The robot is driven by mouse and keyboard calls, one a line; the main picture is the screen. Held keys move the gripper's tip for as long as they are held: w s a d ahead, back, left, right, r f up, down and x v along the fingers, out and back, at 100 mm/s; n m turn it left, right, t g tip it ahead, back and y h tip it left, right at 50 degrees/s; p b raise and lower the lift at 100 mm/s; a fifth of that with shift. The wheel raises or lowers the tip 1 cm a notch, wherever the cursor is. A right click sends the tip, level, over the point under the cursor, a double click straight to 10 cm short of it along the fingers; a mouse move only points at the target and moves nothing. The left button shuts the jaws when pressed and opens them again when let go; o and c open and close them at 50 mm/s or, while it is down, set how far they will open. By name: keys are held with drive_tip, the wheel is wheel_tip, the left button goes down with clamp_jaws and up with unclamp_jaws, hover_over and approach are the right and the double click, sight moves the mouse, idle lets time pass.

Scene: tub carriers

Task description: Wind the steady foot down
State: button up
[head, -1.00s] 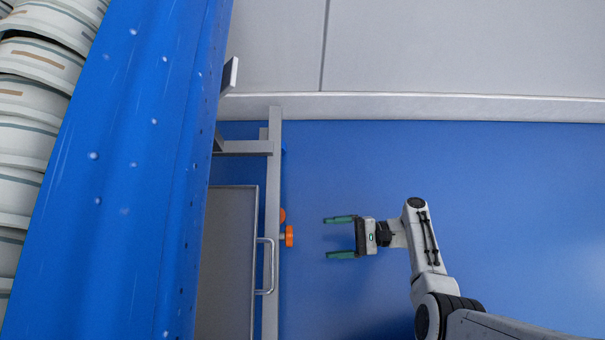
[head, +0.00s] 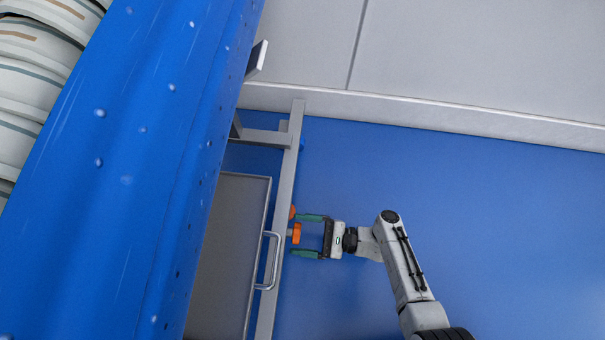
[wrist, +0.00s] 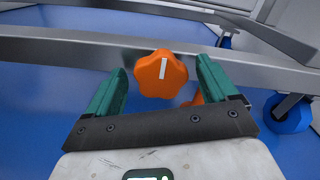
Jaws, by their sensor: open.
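An orange lobed knob (wrist: 161,74) with a white mark on its face sits between the green fingers of my gripper (wrist: 160,85) in the wrist view. The knob also shows in the head view (head: 294,233), on the outer side of the grey frame rail. My gripper (head: 308,235) is open, one finger on each side of the knob, with a gap to it on both sides. A second orange part (wrist: 195,100) shows behind the knob, partly hidden by it and a finger. I cannot tell which part is the steady foot.
The grey frame rail (head: 284,190) runs along the carrier, with a metal handle (head: 272,262) close by. A blue wheel (wrist: 287,114) stands at right in the wrist view. The blue floor (head: 480,220) to the right is clear, up to the pale wall.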

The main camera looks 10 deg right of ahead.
drive_tip(key=shift+a, duration=0.1)
drive_tip(key=shift+c, duration=0.5)
drive_tip(key=c, duration=1)
drive_tip(key=shift+o, duration=0.2)
drive_tip(key=n, duration=1.9)
drive_tip(key=shift+s+f+n, duration=0.15)
drive_tip(key=shift+f+n, duration=0.15)
